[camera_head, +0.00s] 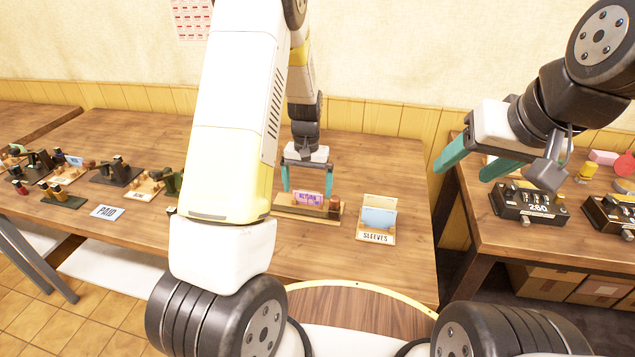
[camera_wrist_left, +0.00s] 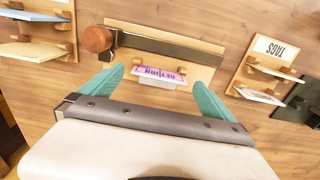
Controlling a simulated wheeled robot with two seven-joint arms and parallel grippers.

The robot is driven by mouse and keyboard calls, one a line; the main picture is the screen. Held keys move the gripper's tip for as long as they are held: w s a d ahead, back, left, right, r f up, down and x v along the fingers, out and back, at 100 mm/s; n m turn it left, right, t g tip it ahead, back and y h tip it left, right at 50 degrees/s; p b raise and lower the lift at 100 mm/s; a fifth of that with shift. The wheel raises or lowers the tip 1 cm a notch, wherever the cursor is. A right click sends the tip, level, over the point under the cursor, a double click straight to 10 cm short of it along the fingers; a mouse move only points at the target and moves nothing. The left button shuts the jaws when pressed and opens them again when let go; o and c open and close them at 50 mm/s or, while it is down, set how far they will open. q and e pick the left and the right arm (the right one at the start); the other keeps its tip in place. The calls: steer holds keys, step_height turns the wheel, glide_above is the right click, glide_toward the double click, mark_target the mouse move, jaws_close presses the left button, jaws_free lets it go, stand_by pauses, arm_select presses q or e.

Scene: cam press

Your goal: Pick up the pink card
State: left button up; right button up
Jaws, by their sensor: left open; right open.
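The pink card (camera_head: 308,198), pink-purple with dark lettering, stands on a wooden holder (camera_head: 285,210) on the middle table. In the left wrist view the pink card (camera_wrist_left: 158,76) sits at the edge of the wooden board, with a pale card or slip just below it. My left gripper (camera_head: 307,181) is open above the card, pointing down. In the left wrist view its teal fingers (camera_wrist_left: 159,80) lie on either side of the card, apparently not touching it. My right gripper (camera_head: 461,172) is open and empty, in the air between the middle and right tables.
A SLEEVES holder (camera_head: 377,237) with blue sleeves stands to the right of the card's holder. A round wooden knob (camera_wrist_left: 97,39) is on the card's holder. Left are a PAID card (camera_head: 107,211) and several stamp stands. The right table holds a 260 device (camera_head: 537,209).

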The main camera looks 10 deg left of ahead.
arm_select(q)
steer(key=shift+f, duration=0.55)
steer(key=c, duration=1.4)
